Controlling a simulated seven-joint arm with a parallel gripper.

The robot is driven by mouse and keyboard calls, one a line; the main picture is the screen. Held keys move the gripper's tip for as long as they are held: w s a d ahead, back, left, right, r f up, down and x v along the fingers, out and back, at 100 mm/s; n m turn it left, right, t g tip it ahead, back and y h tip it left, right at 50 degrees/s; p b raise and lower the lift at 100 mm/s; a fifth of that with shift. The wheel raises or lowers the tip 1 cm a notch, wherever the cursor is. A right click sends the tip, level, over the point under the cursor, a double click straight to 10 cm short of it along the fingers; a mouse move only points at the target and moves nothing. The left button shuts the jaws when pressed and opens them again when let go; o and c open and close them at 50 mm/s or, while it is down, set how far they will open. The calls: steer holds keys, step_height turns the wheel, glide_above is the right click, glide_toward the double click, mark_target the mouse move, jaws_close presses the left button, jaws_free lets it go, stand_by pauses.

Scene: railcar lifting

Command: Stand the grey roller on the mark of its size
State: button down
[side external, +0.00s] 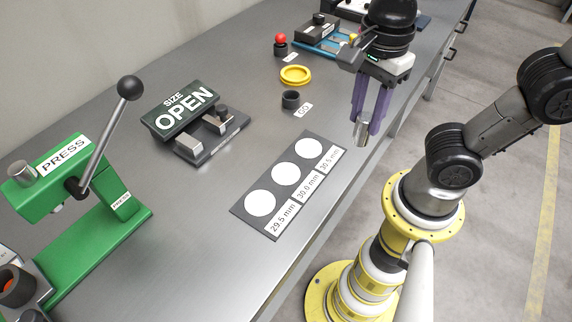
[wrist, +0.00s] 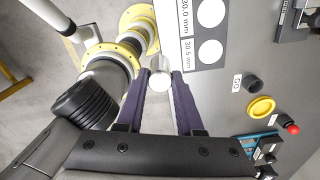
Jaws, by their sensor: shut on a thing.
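My gripper (side external: 364,118) is shut on the grey roller (side external: 361,133), a short shiny metal cylinder held between the purple finger tips. The roller is raised beside the right end of the dark mark plate (side external: 240,209), toward the table's front edge. The plate has three white round marks: 29.5 mm (side external: 260,203), 30.0 mm (side external: 286,174) and 30.5 mm (side external: 309,148). All three marks are bare. In the wrist view the roller (wrist: 160,76) sits between the finger tips, next to the 30.5 mm mark (wrist: 210,54). The roller's size cannot be read.
A green press (side external: 75,205) with a lever stands at the left. A size gauge with an OPEN sign (side external: 185,108) is behind the plate. A dark GO ring (side external: 290,99), a yellow ring (side external: 296,75) and a red-knobbed part (side external: 281,43) stand farther back.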

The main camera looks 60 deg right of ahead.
steer(key=shift+w+a+f, duration=0.85)
steer(key=shift+w+f, duration=1.2)
steer(key=shift+f, duration=0.05)
steer(key=shift+w+a+f, duration=0.85)
steer(key=shift+w+f, duration=1.25)
steer(key=shift+f, duration=0.05)
steer(key=shift+w+a+f, duration=0.85)
steer(key=shift+w+f, duration=1.2)
steer(key=shift+f, duration=0.05)
steer(key=shift+f, duration=0.15)
steer(key=c, duration=0.5)
jaws_free()
steer(key=shift+c, duration=0.2)
